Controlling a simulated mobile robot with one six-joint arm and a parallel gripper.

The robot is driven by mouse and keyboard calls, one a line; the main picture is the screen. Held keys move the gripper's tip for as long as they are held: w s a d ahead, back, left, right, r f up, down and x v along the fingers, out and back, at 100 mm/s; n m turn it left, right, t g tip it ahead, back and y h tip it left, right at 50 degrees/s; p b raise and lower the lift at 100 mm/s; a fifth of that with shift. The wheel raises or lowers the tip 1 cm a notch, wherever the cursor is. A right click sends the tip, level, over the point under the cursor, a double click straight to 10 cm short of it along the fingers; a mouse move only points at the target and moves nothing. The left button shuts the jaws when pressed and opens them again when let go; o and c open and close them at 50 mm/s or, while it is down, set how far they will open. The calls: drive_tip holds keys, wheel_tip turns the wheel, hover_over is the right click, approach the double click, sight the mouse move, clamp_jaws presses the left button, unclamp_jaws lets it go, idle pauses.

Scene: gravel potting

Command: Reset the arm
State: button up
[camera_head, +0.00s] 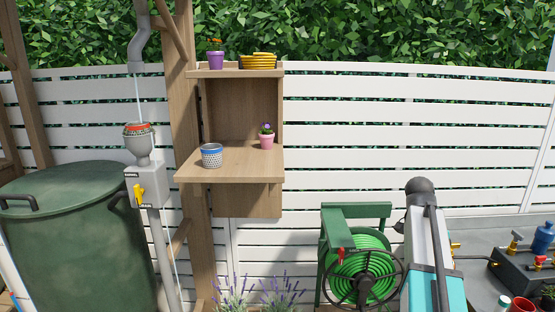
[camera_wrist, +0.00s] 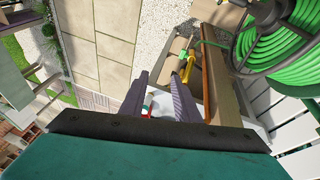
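My gripper (camera_wrist: 157,78) shows in the wrist view with its two dark fingers apart and nothing clearly held between them. Small red, green and white shapes show through the gap, too small to identify. In the head view, my arm stands folded upright at the lower right, in front of the white fence and right of the green hose reel (camera_head: 362,265). The gripper's fingers cannot be made out there. The hose reel also shows at the upper right of the wrist view (camera_wrist: 285,45).
A wooden shelf (camera_head: 228,178) holds a blue-and-white pot (camera_head: 211,155) and a pink flower pot (camera_head: 266,141). A green barrel (camera_head: 75,240) and a grey funnel-topped pipe (camera_head: 147,185) stand left. A grey bench with taps (camera_head: 490,262) lies right. Paving (camera_wrist: 95,40) shows in the wrist view.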

drive_tip(key=s+a+f+n+g, duration=0.1)
drive_tip(key=s+a+f+n, duration=0.1)
drive_tip(key=a+f, duration=0.6)
drive_tip(key=s+a+f+n+g+y, duration=0.1)
drive_tip(key=s+a+f, duration=0.25)
drive_tip(key=f, duration=0.95)
drive_tip(key=s+a+f+n+g, duration=0.1)
drive_tip(key=a+f+n, duration=0.1)
drive_tip(key=a+f, duration=0.6)
drive_tip(key=s+a+f+n+y, duration=0.1)
drive_tip(key=s+a+f+n, duration=0.3)
drive_tip(key=s+f, duration=0.4)
drive_tip(key=s+a+f+n, duration=0.4)
drive_tip(key=s+a+f, duration=0.1)
drive_tip(key=s+f, duration=0.2)
drive_tip(key=s+a+f+n+g+y, duration=0.1)
drive_tip(key=s+a+f+n, duration=0.3)
drive_tip(key=s+f, duration=0.4)
drive_tip(key=shift+s+a+f+y, duration=0.2)
drive_tip(key=shift+s+f+y, duration=0.15)
drive_tip(key=shift+f, duration=0.5)
